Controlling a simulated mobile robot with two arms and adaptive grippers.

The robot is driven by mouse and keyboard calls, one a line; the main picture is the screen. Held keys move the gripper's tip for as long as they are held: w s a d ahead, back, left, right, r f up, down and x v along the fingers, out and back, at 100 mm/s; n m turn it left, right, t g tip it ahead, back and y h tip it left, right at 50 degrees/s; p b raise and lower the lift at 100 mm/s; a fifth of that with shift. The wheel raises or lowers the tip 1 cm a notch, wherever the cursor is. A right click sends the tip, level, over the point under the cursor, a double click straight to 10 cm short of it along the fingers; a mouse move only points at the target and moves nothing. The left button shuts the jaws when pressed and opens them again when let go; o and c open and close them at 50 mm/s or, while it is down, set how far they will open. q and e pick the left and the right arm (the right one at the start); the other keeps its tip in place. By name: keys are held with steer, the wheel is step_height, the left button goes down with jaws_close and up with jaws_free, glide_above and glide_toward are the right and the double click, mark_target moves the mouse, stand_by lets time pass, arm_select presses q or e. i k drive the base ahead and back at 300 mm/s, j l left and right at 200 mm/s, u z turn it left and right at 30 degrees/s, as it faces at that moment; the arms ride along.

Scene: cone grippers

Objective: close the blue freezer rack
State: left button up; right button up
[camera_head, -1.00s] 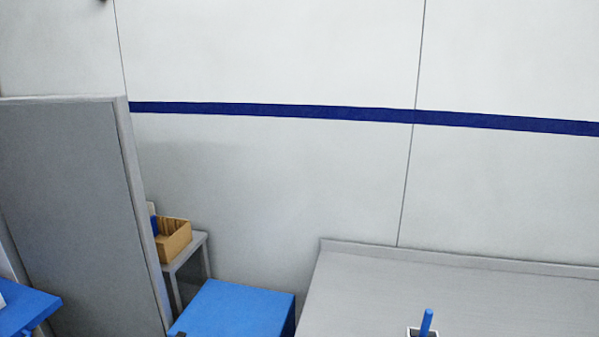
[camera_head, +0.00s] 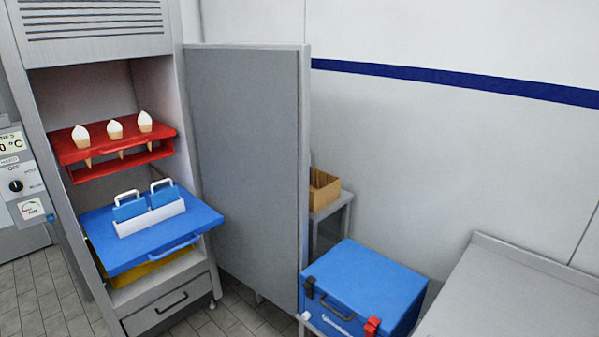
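The blue freezer rack (camera_head: 190,224) is slid out of the open freezer cabinet (camera_head: 100,88) on the left, its front edge sticking out past the frame. A curved blue handle (camera_head: 174,245) is on its front. A white holder (camera_head: 152,222) on the rack carries two blue packs (camera_head: 130,208) with white loop handles. Above it, a red rack (camera_head: 118,150) holds three white-topped cones (camera_head: 115,129). Neither gripper is in view.
The grey freezer door (camera_head: 245,165) stands open right of the cabinet. A blue cool box (camera_head: 365,285) stands to its right, beside a grey worktop (camera_head: 510,290). A brown box (camera_head: 324,190) sits on a small table behind. A yellow item (camera_head: 140,276) shows under the blue rack.

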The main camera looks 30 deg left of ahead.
mark_target(122, 246)
steer(key=u, duration=1.75)
steer(key=i+l+u, duration=0.1)
steer(key=i+u, duration=0.15)
steer(key=i, duration=0.35)
steer(key=i+l+u, duration=0.25)
steer(key=i, duration=0.3)
steer(key=j, duration=0.1)
